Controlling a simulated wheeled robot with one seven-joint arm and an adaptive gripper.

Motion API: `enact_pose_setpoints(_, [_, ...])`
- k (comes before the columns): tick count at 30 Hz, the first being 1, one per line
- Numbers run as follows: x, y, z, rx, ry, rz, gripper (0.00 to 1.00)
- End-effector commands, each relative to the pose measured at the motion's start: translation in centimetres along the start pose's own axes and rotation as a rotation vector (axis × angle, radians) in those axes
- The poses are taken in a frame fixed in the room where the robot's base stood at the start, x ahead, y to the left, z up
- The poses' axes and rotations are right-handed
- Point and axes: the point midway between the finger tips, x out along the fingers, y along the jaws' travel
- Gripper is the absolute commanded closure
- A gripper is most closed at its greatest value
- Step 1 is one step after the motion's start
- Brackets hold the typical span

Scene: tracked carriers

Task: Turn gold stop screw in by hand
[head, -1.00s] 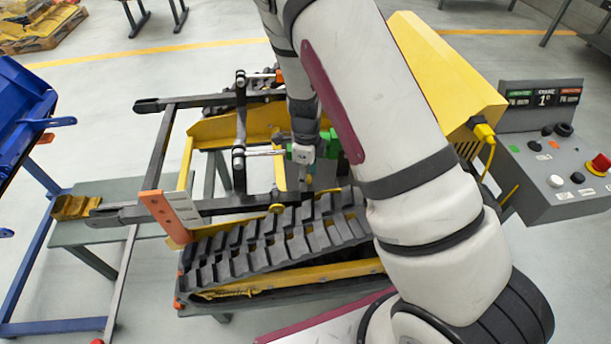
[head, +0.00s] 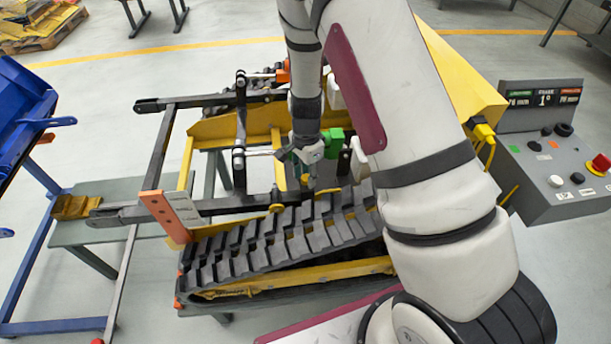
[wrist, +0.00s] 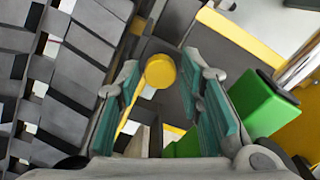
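The gold stop screw shows in the wrist view as a round gold head (wrist: 161,71) on a thin stem, between and slightly beyond the finger pads. In the head view a small gold round head (head: 277,208) sits at the near side of the frame, just above the track. My gripper (head: 306,181) points down over the frame, to the right of that head. In the wrist view my gripper (wrist: 160,82) is open, with teal pads spread on either side of the gold head. A gap shows on the right; contact on the left is unclear.
The black track (head: 270,240) runs along the near side. A green block (wrist: 262,105) stands close beside the right finger. Black bars (head: 200,100) and an orange-ended plate (head: 160,215) lie left. A control box (head: 560,170) with a display stands right.

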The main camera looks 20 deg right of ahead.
Motion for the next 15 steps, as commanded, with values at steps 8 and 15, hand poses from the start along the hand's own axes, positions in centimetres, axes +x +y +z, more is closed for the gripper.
enact_pose_setpoints(8, [0.00, 0.00, 0.01, 0.011, 0.000, 0.000, 0.96])
enact_pose_setpoints(15, [0.03, 0.00, 0.08, 0.383, 0.002, 0.001, 0.96])
